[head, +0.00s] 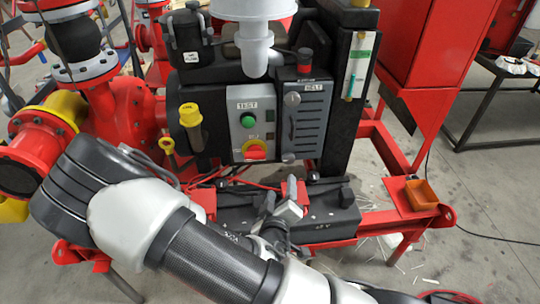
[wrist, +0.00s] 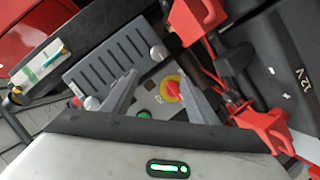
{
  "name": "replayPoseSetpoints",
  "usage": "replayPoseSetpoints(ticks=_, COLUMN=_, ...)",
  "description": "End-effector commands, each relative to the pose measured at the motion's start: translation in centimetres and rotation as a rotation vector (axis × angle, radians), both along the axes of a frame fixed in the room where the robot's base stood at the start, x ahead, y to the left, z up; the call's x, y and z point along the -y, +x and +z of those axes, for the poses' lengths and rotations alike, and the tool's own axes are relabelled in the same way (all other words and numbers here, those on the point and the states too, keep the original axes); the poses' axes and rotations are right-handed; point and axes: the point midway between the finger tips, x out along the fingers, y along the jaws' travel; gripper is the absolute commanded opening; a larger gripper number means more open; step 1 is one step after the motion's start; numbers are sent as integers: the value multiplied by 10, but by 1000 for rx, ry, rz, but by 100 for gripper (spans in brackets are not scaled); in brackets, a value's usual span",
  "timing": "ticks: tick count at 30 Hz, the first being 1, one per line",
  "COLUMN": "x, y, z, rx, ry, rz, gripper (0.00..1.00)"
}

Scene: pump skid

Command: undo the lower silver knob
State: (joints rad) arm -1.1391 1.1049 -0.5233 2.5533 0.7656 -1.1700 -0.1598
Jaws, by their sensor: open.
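The lower silver knob (head: 288,157) sits at the lower left corner of the slotted grey belt cover (head: 311,125). In the wrist view the lower knob (wrist: 158,52) shows just beyond my fingertips, near the red switch. The upper silver knob (head: 292,99) is at the cover's upper left corner; in the wrist view this knob (wrist: 92,103) is left of my fingers. My gripper (wrist: 156,76) is open, its two grey fingers apart with nothing between them. It points at the panel, and the lower knob is clear of both fingers.
Left of the cover is a control panel with a green button (head: 248,121) and a red switch on yellow (head: 255,150). Below stand a dark 12 V battery (head: 330,215) and red clamps (wrist: 200,18) with cables.

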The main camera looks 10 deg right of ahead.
Motion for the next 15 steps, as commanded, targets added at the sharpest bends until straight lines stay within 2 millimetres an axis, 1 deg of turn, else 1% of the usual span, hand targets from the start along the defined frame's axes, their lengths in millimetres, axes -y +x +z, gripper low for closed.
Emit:
replayPoseSetpoints(ticks=1, x=0, y=-4, z=3, rx=7, ry=31, rz=-28, gripper=53)
replayPoseSetpoints(ticks=3, x=2, y=-6, z=1, rx=16, ry=60, rz=-55, gripper=53)
replayPoseSetpoints(ticks=7, x=4, y=-1, z=-5, rx=21, ry=72, rz=-65, gripper=53)
replayPoseSetpoints(ticks=14, x=12, y=22, z=-16, rx=23, ry=71, rz=-64, gripper=53)
replayPoseSetpoints(ticks=15, x=14, y=32, z=-19, rx=24, ry=72, rz=-65, gripper=53)
